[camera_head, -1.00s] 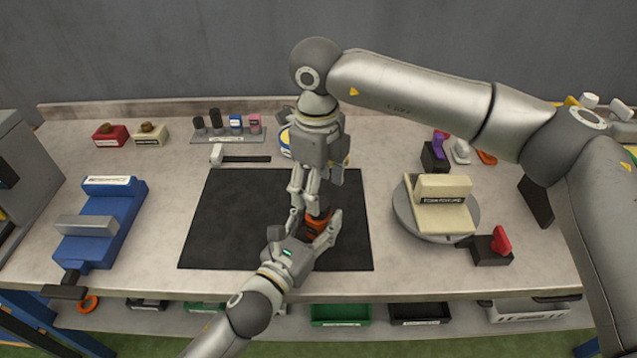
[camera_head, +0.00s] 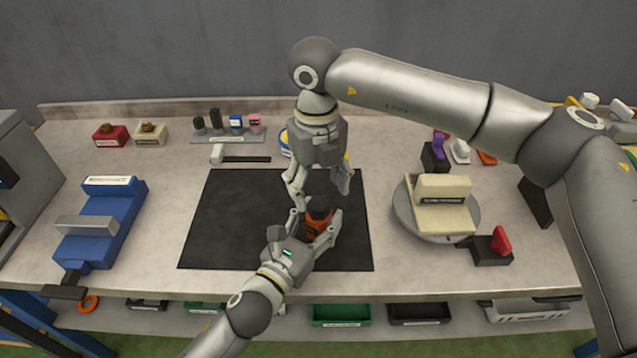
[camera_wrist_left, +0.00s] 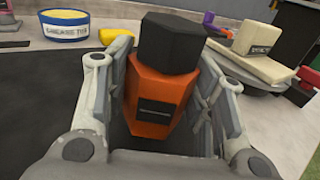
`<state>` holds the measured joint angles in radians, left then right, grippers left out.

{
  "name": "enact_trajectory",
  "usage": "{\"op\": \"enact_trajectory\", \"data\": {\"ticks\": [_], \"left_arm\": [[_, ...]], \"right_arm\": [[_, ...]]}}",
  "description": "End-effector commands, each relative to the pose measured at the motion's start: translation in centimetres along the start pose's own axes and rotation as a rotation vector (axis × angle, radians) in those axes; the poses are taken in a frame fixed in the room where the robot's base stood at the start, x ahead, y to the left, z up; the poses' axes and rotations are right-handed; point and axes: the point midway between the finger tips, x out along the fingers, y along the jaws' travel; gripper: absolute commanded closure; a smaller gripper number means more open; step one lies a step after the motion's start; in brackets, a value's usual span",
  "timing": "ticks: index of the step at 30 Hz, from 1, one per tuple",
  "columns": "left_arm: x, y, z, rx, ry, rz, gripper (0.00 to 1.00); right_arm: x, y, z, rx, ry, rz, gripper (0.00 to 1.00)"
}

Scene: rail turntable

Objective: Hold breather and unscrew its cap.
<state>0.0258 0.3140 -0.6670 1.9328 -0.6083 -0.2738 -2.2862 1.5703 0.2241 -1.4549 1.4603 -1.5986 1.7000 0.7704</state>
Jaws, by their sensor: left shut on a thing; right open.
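The breather has an orange faceted body (camera_wrist_left: 158,95) with a dark label and a black cap (camera_wrist_left: 171,40) on top. In the head view the breather (camera_head: 318,222) is over the black mat (camera_head: 235,220). My left gripper (camera_head: 314,230) is shut on the orange body, one finger on each side, as the left wrist view (camera_wrist_left: 165,110) also shows. The cap sits on the body and looks slightly tilted in the wrist view. My right gripper (camera_head: 321,195) is open, pointing down just above the breather, with nothing between its fingers.
A cream block stands on a round turntable (camera_head: 404,215) at the right. A red-handled part (camera_head: 501,240) is beside it. A blue fixture (camera_head: 110,225) is at the left. A grease tub (camera_wrist_left: 64,27) is behind the mat. The left of the mat is clear.

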Motion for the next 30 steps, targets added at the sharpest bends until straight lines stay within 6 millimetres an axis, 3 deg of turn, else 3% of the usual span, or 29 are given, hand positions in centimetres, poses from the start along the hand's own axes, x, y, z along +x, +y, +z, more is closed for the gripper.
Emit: {"op": "enact_trajectory", "data": {"ticks": [21, 30], "left_arm": [[0.0, 0.0, 0.1, 0.0, -0.002, 0.0, 0.94], [0.0, 0.0, 0.1, 0.0, -0.002, 0.0, 0.94]], "right_arm": [[3.7, 0.1, 0.0, -0.002, 0.001, 0.0, 0.36], [4.0, 0.1, 0.0, -0.002, 0.0, 0.0, 0.36]]}}
